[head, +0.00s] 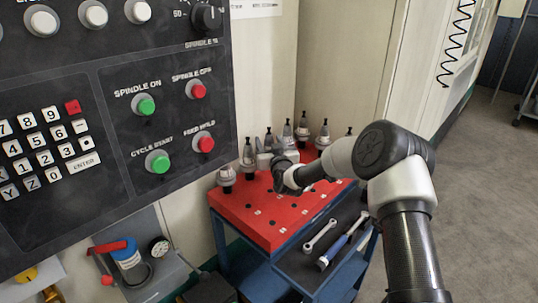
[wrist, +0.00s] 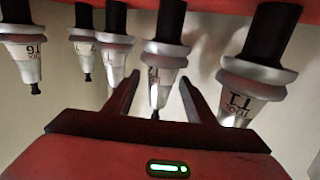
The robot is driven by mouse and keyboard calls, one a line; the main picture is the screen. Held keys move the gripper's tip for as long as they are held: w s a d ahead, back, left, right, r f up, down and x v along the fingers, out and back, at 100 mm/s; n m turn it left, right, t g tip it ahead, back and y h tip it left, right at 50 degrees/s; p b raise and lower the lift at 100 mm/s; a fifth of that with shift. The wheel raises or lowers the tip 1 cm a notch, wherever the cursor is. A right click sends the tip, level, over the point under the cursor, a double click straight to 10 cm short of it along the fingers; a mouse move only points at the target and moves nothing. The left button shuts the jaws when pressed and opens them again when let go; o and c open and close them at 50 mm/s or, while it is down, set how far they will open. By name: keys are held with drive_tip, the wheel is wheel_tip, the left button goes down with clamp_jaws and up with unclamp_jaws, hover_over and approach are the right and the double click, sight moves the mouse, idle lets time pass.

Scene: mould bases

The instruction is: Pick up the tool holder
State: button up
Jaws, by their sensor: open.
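Several grey metal tool holders stand upright in a red rack top (head: 258,222), along its back part. One tool holder (head: 227,179) is at the left corner and another (head: 248,154) is beside it. My gripper (head: 267,158) is low over the rack among the holders, and my arm hides some of them. In the wrist view the holders appear upside down. There my gripper (wrist: 160,92) is open, with a tool holder (wrist: 162,62) lying between its two fingers in the picture. I cannot tell whether the fingers touch it. A holder marked T1 (wrist: 247,85) is at the right.
Other tool holders (wrist: 115,58) are close on the left in the wrist view. The blue cart's dark side tray (head: 292,262) holds a wrench (head: 320,236) and a blue-handled tool (head: 337,248). A control panel (head: 120,120) stands at the left. Floor at right is open.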

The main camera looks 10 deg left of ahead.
clamp_jaws()
idle(1.4)
drive_tip(key=shift+w+r, duration=0.15)
drive_tip(key=shift+r, duration=0.1)
